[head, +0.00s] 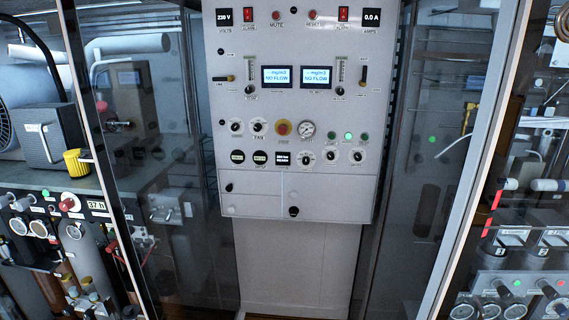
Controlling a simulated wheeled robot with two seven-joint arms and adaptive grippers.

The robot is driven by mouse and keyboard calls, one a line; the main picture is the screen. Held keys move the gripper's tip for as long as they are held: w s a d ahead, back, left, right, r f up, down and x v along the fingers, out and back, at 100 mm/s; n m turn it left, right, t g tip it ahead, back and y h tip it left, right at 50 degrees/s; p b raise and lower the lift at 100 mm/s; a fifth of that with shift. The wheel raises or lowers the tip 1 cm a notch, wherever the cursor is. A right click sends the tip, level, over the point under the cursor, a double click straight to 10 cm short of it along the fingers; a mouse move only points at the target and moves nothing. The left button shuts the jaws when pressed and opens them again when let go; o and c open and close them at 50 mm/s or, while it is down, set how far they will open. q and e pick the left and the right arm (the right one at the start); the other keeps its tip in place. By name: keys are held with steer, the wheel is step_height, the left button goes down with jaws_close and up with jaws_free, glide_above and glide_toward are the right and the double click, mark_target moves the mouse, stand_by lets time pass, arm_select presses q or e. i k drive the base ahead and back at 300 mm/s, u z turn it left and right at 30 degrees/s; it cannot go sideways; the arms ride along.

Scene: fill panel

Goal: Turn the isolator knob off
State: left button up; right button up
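A white control panel (296,165) stands upright in the middle of the head view. A red knob on a yellow ring (283,128) sits at its centre. Several small black knobs on white dials sit around it, such as one at the left (236,126) and one low down (306,158). On the lower plate are a black knob at the left (229,187) and a larger black knob at the bottom centre (294,211). The labels are too small to read, so I cannot tell which is the isolator knob. Neither gripper is in view.
Two lit displays (277,77) (316,78) read NO FLOW. A round gauge (306,129) sits beside the red knob. Glass doors with metal frames stand at the left (88,130) and right (484,130). Other equipment fills both sides. The space before the panel looks clear.

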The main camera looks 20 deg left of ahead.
mark_target(66, 205)
steer(key=u, duration=0.65)
steer(key=i, duration=0.95)
steer(key=u, duration=1)
